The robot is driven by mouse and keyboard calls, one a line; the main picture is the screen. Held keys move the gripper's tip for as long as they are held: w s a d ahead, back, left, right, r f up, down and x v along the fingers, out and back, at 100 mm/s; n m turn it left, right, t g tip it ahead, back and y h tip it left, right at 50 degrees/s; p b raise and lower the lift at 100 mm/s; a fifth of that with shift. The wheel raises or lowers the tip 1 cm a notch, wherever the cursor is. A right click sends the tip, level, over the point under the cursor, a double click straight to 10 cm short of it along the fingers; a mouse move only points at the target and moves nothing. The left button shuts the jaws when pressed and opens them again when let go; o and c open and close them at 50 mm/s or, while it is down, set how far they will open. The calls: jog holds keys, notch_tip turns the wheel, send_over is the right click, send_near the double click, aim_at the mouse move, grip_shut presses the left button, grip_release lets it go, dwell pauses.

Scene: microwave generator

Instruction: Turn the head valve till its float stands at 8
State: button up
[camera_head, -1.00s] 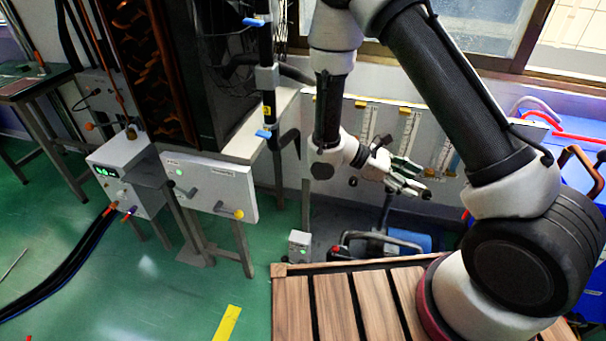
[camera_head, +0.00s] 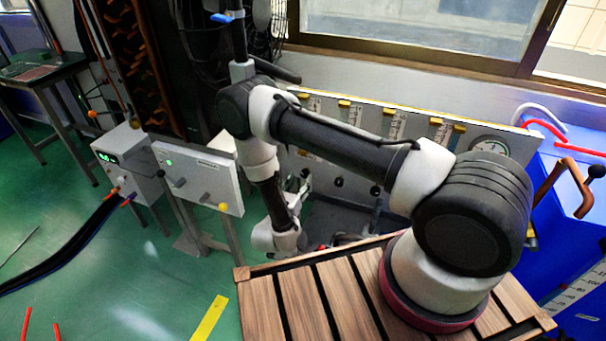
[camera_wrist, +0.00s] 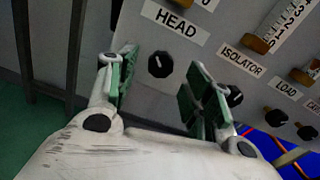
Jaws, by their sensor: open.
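The head valve (camera_wrist: 160,64) is a round black knob with a pale mark, below the HEAD label (camera_wrist: 175,20) on a grey panel, in the wrist view. My gripper (camera_wrist: 162,84) is open, with its green-padded fingers on either side of the knob in the picture. Whether the pads touch it, I cannot tell; no grip shows. In the head view my gripper (camera_head: 298,188) is partly hidden behind my arm, at the panel's left part. The HEAD scale and float are cut off at the top of the wrist view, so the reading cannot be seen.
The isolator knob (camera_wrist: 233,96) sits close beside my right finger, with the load knob (camera_wrist: 276,117) beyond it. The panel (camera_head: 470,185) bears several scale tubes and a round gauge (camera_head: 489,146). A slatted wooden platform (camera_head: 262,310) lies under my arm.

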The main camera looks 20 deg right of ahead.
aim_at(304, 175)
jog(key=x, duration=0.5)
jog(key=shift+w+d, duration=0.15)
jog(key=shift+c, duration=0.2)
jog(key=c, duration=1)
